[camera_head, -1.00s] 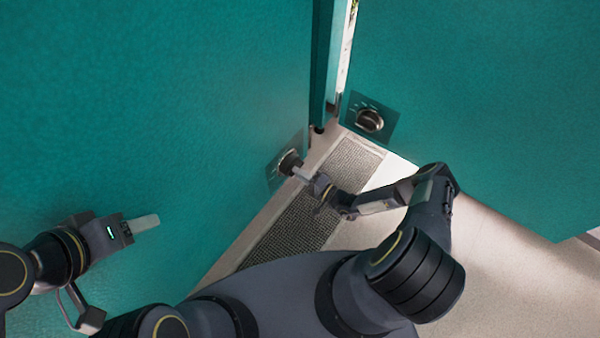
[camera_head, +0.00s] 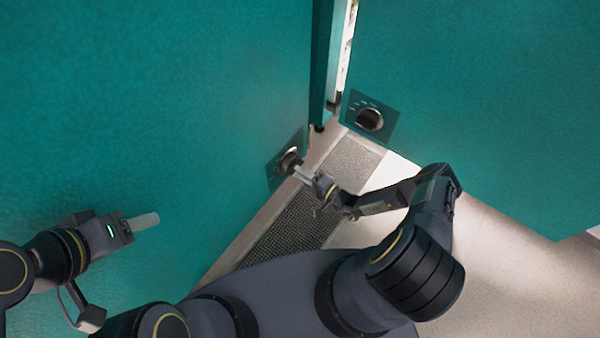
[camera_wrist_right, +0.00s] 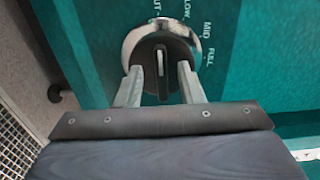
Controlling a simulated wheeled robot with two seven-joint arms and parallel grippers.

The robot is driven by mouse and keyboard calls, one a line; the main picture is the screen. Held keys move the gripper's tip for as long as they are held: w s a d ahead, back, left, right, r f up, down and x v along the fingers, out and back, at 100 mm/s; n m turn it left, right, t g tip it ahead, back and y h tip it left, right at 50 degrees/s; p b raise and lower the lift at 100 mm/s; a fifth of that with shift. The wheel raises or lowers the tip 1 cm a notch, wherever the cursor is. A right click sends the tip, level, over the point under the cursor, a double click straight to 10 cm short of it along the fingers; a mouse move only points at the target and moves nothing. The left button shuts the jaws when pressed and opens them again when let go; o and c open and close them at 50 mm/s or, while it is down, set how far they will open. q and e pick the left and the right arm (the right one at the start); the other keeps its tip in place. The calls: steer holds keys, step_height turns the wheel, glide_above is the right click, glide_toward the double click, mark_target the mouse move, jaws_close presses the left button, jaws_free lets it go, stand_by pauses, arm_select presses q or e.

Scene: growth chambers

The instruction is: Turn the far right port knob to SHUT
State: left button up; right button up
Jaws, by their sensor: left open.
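A round port knob with a silver ring and a black grip (camera_wrist_right: 162,52) fills the top of the right wrist view. Labels ending in "UT", then LOW, MID and FULL curve around it. The light line on its grip runs nearly straight up, toward the "UT" label. In the head view this knob (camera_head: 289,160) is on the left teal panel. A second knob (camera_head: 370,119) is on the right teal panel, untouched. My left gripper (camera_head: 146,222) is open and empty, far left.
The left teal panel (camera_head: 150,100) and right teal panel (camera_head: 480,110) meet near a narrow bright gap. A metal floor grate (camera_head: 290,230) runs below the left panel. Pale floor (camera_head: 490,260) is clear at the lower right.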

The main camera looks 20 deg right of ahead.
steer(key=v, duration=0.7)
steer(key=shift+p, duration=0.4)
steer(key=shift+a, duration=0.1)
